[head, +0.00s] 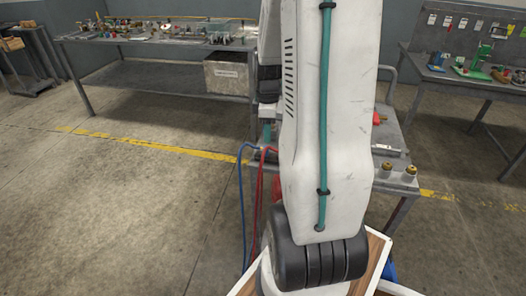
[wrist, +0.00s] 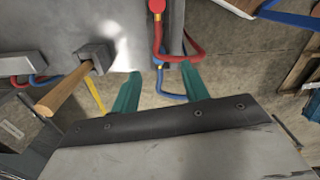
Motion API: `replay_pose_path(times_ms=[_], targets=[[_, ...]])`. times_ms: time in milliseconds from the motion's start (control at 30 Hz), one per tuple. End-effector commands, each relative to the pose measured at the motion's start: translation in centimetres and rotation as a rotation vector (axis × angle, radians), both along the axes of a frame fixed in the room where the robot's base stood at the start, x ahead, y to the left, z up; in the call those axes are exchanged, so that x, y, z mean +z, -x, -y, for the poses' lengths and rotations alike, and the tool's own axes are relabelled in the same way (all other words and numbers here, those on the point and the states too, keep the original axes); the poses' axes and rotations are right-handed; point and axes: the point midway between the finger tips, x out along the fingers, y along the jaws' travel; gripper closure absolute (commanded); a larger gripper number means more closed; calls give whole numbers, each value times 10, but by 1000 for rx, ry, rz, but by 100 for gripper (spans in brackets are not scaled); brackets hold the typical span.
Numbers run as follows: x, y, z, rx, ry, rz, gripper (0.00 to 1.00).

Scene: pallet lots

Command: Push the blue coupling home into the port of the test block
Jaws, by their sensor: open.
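In the wrist view my gripper (wrist: 160,84) is open, its two teal fingers apart. A blue hose (wrist: 168,96) and a red hose (wrist: 178,58) loop down between and just beyond the fingertips, past the edge of a grey bench top (wrist: 60,22). A small yellowish piece shows on the blue hose near the fingers; I cannot tell whether it belongs to the blue coupling. A red fitting (wrist: 157,6) sits at the top edge. I cannot make out the test block's port. In the head view my arm hides the gripper and much of the bench; the hoses (head: 243,185) hang at its left.
A grey block (wrist: 95,56) with a wooden handle and a grey box (wrist: 18,64) are left of my fingers. Two brass-topped fittings (head: 410,172) stand on the bench's right corner. A long cluttered table (head: 160,42) stands behind; the floor at left is clear.

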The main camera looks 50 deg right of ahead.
Motion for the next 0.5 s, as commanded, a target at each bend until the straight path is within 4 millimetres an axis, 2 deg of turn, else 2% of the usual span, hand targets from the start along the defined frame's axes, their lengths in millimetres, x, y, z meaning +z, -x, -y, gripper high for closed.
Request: replay_pose_path(times_ms=[333,500], targets=[[-2,0,1,4,-1,-1,55],[-18,0,0,4,-3,-3,55]])
